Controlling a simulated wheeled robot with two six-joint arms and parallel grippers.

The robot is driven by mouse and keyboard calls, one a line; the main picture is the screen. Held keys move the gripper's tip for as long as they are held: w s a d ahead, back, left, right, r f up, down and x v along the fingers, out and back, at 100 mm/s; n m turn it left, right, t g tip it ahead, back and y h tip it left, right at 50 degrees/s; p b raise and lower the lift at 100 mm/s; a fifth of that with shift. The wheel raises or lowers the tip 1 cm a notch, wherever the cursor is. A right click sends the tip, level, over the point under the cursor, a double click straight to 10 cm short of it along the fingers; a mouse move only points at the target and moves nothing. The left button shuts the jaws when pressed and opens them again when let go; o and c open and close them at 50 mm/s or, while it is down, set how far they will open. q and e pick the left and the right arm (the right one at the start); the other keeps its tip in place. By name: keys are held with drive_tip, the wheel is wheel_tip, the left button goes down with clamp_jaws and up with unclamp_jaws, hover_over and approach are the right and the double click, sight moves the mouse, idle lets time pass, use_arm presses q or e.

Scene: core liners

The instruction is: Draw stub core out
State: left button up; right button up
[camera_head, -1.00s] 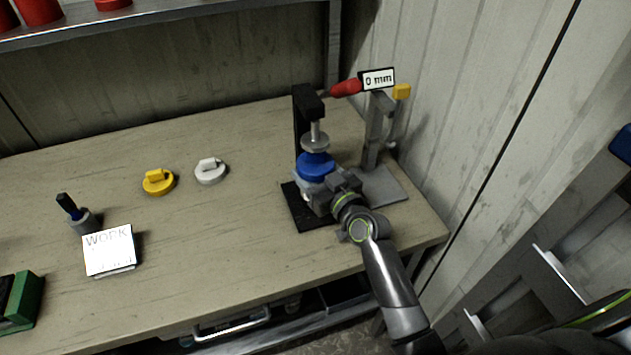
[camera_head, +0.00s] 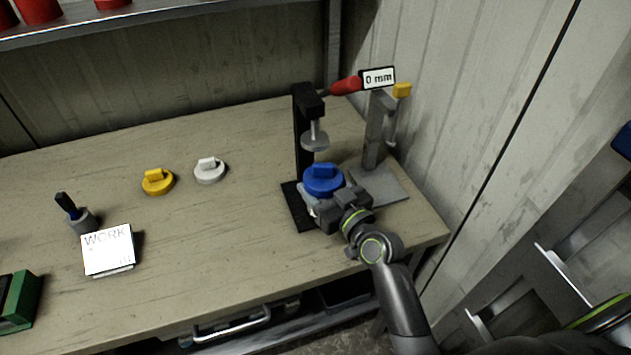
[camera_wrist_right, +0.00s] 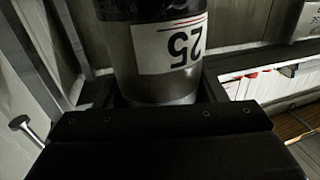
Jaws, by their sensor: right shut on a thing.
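My right gripper (camera_head: 340,208) is shut on the stub core, a short grey cylinder with a blue cap (camera_head: 323,179). In the right wrist view the stub core (camera_wrist_right: 165,55) stands between the fingers, with a white label reading 25 upside down and a dark band at the top edge. In the head view it is in front of the black clamp stand (camera_head: 303,150), near its base plate. The clamp's round grey pressing foot (camera_head: 315,141) is above and behind the blue cap. Whether the core's underside touches the plate is hidden by the gripper. My left gripper is out of view.
A grey gauge stand (camera_head: 376,145) with a "0 mm" sign (camera_head: 377,78) stands close right. A red handle (camera_head: 346,86) is beside the sign. Yellow (camera_head: 158,181) and white (camera_head: 209,171) caps lie left. A white "WORK" card (camera_head: 108,250) is farther left. The middle bench is clear.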

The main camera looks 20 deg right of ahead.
drive_tip(key=s+b, duration=0.3)
drive_tip(key=s, duration=0.7)
drive_tip(key=shift+d, duration=0.15)
idle(1.0)
drive_tip(key=shift+r, duration=0.2)
wheel_tip(320, 180, up, 5)
drive_tip(key=p, duration=0.4)
idle(0.7)
